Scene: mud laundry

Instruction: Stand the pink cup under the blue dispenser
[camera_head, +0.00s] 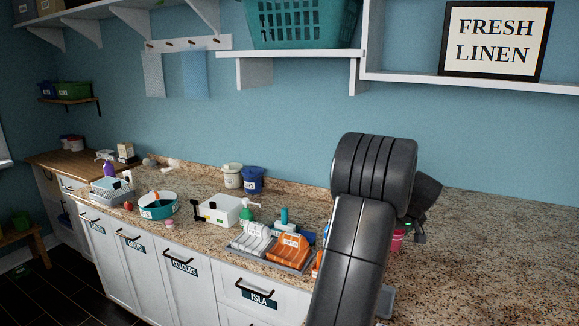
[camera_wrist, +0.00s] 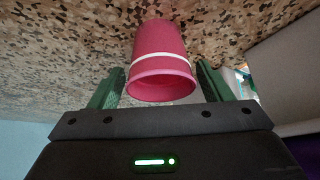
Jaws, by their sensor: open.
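The pink cup (camera_wrist: 161,48) with a white band lies between the two green fingers of my gripper (camera_wrist: 160,72) in the wrist view. The fingers are open, with a gap on each side of the cup, and its rim faces the palm. In the head view a small pink part of the cup (camera_head: 397,241) shows at the right of my arm, and the arm hides the rest. A blue piece (camera_head: 307,237) shows beside the orange bin-shaped holder, largely hidden by it and my arm. I cannot tell whether it is the blue dispenser.
A grey tray (camera_head: 273,260) holds white (camera_head: 251,238) and orange (camera_head: 288,250) labelled items left of my arm. A white box (camera_head: 221,210), teal tub (camera_head: 157,206) and blue pail (camera_head: 253,180) stand farther left. The counter (camera_head: 490,245) is clear at right.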

